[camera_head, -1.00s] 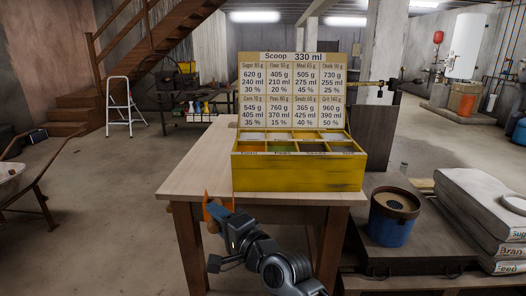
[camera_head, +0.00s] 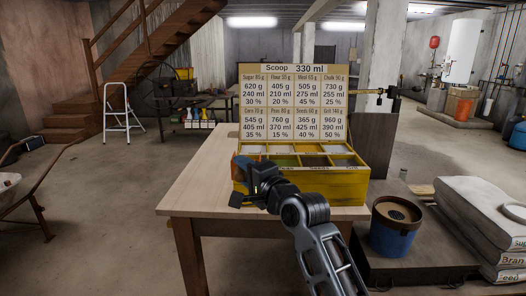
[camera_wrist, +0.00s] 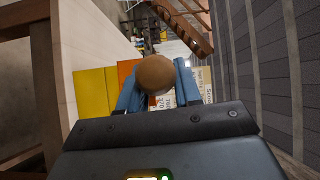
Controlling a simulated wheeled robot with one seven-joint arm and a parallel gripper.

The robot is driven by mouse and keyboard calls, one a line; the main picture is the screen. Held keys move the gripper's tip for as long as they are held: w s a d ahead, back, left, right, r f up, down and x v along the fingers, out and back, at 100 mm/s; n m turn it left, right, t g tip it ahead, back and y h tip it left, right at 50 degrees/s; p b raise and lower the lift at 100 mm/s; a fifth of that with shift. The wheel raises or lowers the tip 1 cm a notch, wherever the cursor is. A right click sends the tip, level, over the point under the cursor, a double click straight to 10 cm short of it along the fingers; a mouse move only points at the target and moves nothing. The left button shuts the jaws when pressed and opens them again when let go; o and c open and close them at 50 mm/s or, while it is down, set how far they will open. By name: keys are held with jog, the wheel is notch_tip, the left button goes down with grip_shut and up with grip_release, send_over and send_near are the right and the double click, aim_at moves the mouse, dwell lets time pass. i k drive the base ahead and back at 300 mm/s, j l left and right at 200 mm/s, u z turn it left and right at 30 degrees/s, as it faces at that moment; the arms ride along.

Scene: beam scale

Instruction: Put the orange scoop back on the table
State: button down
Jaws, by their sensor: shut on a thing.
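My gripper (camera_head: 243,163) is over the right part of the wooden table (camera_head: 195,185), just in front of the left end of the yellow box. In the wrist view its blue fingers (camera_wrist: 156,82) are shut on a round tan wooden knob (camera_wrist: 155,73), which looks like the handle end of the orange scoop. An orange patch beside the fingers (camera_wrist: 126,70) is probably part of the scoop. The rest of the scoop is hidden behind the gripper and knob. I cannot tell how far above the table it is.
The yellow compartment box (camera_head: 345,185) with its upright label board (camera_head: 305,105) fills the table's right part. The table's left part is bare. A blue bucket (camera_head: 392,232) and stacked sacks (camera_head: 480,215) are at the right.

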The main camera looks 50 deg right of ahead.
aim_at(210, 192)
jog(key=i+l, duration=0.15)
jog(key=i, duration=0.3)
jog(key=i+l, duration=0.15)
jog(key=i, duration=0.25)
